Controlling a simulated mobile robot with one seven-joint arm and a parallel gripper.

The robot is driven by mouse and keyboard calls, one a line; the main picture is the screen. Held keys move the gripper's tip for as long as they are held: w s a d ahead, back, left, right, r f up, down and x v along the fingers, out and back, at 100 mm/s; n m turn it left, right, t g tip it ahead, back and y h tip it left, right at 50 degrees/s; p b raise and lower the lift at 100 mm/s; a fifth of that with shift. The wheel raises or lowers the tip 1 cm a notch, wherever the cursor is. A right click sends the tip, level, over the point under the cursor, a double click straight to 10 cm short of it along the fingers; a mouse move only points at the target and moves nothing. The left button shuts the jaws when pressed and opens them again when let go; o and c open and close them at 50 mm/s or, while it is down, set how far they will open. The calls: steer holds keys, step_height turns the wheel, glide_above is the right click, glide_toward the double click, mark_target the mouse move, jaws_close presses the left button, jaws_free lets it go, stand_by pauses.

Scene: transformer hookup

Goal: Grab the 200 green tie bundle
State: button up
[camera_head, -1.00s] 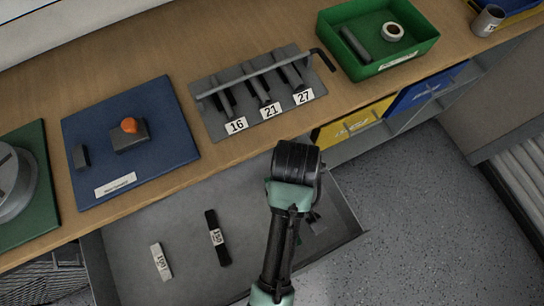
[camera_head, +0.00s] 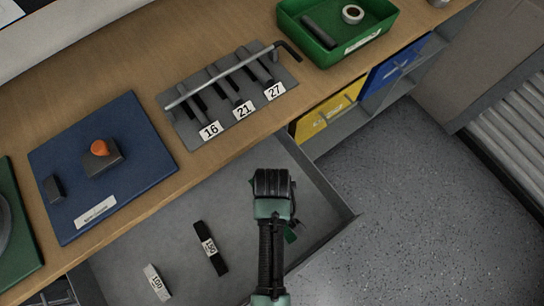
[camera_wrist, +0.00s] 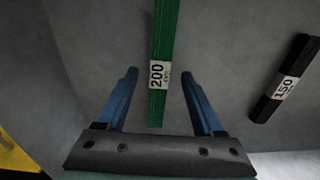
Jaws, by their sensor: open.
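The green tie bundle (camera_wrist: 161,40) with a white label reading 200 lies in the grey drawer. In the wrist view it runs up and down the picture, in line with the gap between my fingers. My gripper (camera_wrist: 160,88) is open, with one blue finger on each side of the bundle's lower end and nothing gripped. How far the fingertips are above the bundle is hard to tell. In the head view my arm hides nearly all of the bundle; only a small green bit (camera_head: 291,234) shows beside my wrist.
A black bundle labelled 150 (camera_head: 211,250) and a pale bundle labelled 100 (camera_head: 157,283) lie to the left in the open drawer (camera_head: 325,187). The drawer walls rise around them. The benchtop above holds a blue mat (camera_head: 150,160), a tool rack and a green bin (camera_head: 376,37).

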steer(key=shift+f, duration=0.4)
steer(key=shift+c, duration=0.3)
jaws_close()
